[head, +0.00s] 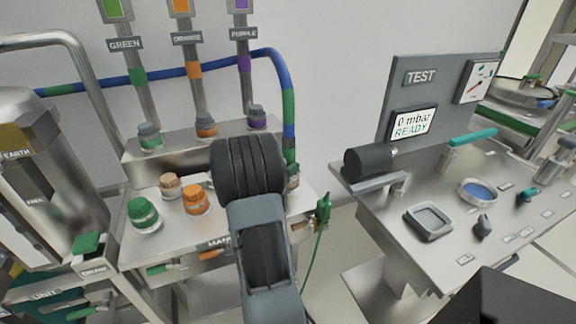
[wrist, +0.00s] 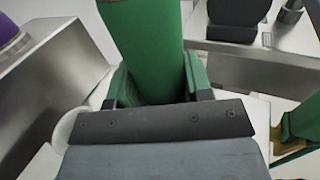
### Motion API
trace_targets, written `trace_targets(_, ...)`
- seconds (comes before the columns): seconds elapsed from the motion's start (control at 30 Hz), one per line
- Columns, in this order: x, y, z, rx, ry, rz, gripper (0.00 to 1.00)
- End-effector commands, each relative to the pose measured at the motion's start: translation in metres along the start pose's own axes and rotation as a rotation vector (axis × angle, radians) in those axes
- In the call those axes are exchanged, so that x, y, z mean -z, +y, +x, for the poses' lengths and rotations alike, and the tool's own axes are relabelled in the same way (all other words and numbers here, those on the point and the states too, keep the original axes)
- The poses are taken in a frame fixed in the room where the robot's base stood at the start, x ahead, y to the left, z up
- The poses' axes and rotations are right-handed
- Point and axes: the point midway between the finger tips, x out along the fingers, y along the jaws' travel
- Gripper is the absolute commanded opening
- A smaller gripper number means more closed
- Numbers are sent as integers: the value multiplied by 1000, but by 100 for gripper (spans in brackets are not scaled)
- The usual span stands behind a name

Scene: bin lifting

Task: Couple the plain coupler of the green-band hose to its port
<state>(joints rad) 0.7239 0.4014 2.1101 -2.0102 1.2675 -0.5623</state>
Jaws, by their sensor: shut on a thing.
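The blue hose with green bands (head: 270,62) arches across the wall and hangs down at the right of the manifold block, behind my arm. Its lower green end (head: 291,150) shows just right of my wrist in the head view. In the wrist view my gripper (wrist: 155,92) is shut on the green part of the hose (wrist: 148,45). My arm hides the jaws in the head view, and the coupler's mouth cannot be seen. The green port (head: 150,137) stands under the GREEN label (head: 125,44), with a grey top. Orange (head: 206,126) and purple (head: 257,117) ports stand beside it.
Green (head: 143,212), orange (head: 196,200) and tan (head: 171,185) knobs stand on the manifold's front deck. A green fitting with a thin cord (head: 323,208) hangs at its right edge. The test bench (head: 455,210) is at right, across a gap.

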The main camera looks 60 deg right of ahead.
Motion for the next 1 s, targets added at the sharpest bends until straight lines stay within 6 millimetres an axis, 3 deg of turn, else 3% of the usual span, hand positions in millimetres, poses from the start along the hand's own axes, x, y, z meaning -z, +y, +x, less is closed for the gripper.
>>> trace_targets(0.77,3,0,0,0,1,-1,14)
trace_targets(0.8,3,0,0,0,2,-1,49)
trace_targets(1.0,2,0,0,0,1,0,68)
